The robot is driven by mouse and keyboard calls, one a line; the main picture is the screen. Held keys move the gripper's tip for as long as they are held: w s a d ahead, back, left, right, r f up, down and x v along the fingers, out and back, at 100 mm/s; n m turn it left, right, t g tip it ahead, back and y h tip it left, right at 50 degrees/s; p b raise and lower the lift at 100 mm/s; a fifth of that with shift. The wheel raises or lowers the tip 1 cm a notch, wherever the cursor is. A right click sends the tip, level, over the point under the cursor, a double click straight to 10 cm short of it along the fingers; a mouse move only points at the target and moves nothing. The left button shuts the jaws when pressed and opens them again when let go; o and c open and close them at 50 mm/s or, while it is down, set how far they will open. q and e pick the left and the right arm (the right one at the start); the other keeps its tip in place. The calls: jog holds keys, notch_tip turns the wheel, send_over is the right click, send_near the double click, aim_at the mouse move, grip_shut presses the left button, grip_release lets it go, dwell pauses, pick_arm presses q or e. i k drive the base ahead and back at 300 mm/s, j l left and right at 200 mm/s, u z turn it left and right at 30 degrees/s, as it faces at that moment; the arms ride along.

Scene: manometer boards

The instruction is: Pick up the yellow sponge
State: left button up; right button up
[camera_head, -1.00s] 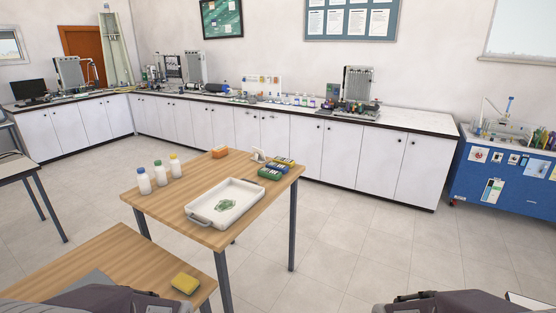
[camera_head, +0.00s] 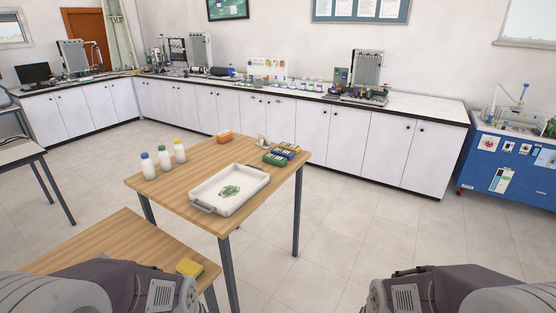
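The yellow sponge (camera_head: 190,267) lies near the right end of the nearer wooden table (camera_head: 118,238), at the bottom left of the head view. It is a small block, and my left arm partly covers its near side. My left arm comes in at the bottom left, close in front of the sponge in the picture. My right arm comes in at the bottom right, over the floor and away from the tables. Neither gripper's fingers show.
A second wooden table (camera_head: 160,192) bears a white tray (camera_head: 205,208) with something green in it, several bottles, an orange block (camera_head: 224,137) and coloured boxes (camera_head: 283,154). White cabinets line the back wall. A blue cabinet (camera_head: 507,168) stands at right. The floor right of the tables is clear.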

aim_at(186, 266)
jog(key=u, duration=1)
jog(key=i+j+z, duration=0.1)
jog(key=i+z, duration=0.3)
jog(key=i+j+z, duration=0.2)
jog(key=z, duration=0.25)
jog(key=i+j+z, duration=0.25)
jog(key=z, duration=0.15)
